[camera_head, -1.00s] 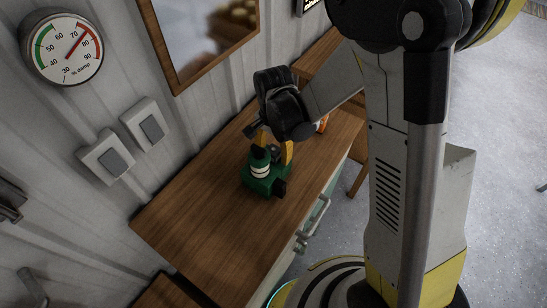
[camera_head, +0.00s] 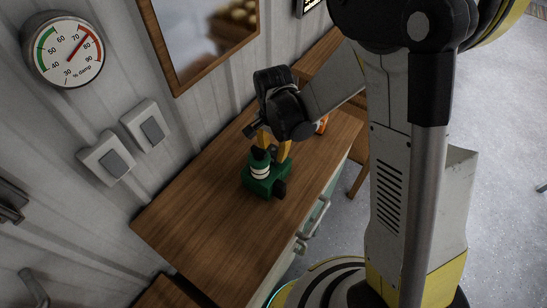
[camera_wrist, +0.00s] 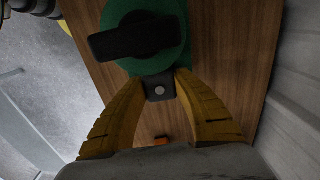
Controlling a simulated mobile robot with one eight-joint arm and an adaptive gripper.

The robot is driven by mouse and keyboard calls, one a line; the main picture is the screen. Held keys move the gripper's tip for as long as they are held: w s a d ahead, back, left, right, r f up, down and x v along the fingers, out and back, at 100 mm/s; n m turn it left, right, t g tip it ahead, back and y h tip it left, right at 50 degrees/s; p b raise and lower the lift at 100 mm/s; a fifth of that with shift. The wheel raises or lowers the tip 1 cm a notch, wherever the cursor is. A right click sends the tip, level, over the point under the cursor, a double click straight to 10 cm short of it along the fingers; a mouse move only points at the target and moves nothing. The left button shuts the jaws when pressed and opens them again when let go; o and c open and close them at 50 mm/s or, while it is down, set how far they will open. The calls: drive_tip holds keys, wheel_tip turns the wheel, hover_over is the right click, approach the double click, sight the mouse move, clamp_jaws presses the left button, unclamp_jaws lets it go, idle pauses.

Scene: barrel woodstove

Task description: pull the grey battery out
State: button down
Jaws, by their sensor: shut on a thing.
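A green device (camera_head: 262,182) with a black top and pale bands sits on the wooden worktop. In the wrist view its round green top (camera_wrist: 116,20) carries a long black handle. The grey battery (camera_wrist: 159,90), a dark grey block with a pale round spot, is at the device's near side in the wrist view. My gripper (camera_wrist: 161,80) has its yellow fingers closed on the battery's two sides. In the head view my gripper (camera_head: 274,152) comes down behind the device, and the battery is mostly hidden there. I cannot tell how deep the battery sits.
The wooden worktop (camera_head: 205,225) is clear at the front left. A small orange thing (camera_head: 322,124) lies behind my gripper. The panelled wall holds two switches (camera_head: 107,160), a round damp gauge (camera_head: 63,50) and a framed pane (camera_head: 205,35). A drawer handle (camera_head: 315,218) sticks out below the worktop edge.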

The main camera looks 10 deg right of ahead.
drive_tip(key=shift+r+p, duration=0.5)
drive_tip(key=shift+r, duration=0.35)
idle(0.4)
drive_tip(key=shift+r+p, duration=0.9)
drive_tip(key=shift+r, duration=0.45)
drive_tip(key=shift+r+p, duration=1)
drive_tip(key=shift+r, duration=0.5)
